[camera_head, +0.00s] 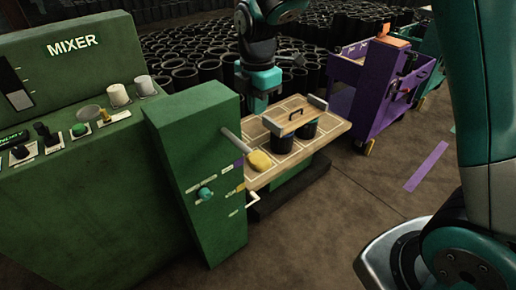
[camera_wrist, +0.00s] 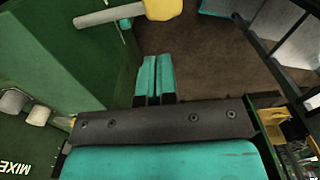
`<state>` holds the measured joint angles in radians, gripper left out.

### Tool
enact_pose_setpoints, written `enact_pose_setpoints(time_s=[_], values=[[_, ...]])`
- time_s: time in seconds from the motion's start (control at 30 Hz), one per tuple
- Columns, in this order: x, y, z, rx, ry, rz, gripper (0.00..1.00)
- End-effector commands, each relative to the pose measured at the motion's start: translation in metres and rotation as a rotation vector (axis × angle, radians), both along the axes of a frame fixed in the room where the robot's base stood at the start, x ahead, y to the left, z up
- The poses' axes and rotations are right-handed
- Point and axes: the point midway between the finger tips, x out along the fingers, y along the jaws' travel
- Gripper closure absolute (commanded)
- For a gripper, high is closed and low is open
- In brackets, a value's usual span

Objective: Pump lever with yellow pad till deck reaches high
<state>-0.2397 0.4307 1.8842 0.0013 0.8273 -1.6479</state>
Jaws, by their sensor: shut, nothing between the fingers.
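The lever is a grey bar (camera_head: 234,141) with a yellow pad (camera_head: 259,161) at its end, sticking out of a green cabinet (camera_head: 195,150) beside the deck. The deck (camera_head: 326,124) is a pale wooden top carrying dark sleeves (camera_head: 280,143) under a handled board (camera_head: 297,115). My gripper (camera_head: 258,107) hangs near the deck's far left edge, beyond the pad in the head view. In the wrist view its teal fingers (camera_wrist: 155,60) are together and empty. The yellow pad (camera_wrist: 163,9) and lever bar (camera_wrist: 110,14) lie past the fingertips, apart from them.
A green mixer panel (camera_head: 80,80) with knobs stands at left. A purple cart (camera_head: 375,85) stands behind right. Many black sleeves fill the back.

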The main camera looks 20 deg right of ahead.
Motion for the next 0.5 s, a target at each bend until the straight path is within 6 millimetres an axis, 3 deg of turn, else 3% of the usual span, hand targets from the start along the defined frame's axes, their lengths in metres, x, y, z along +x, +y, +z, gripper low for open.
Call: enact_pose_setpoints(time_s=[0.23, 0.5], values=[[-0.001, 0.000, -0.014, 0.000, 0.004, -0.001, 1.00], [-0.002, 0.000, -0.069, -0.001, 0.007, -0.002, 1.00]])
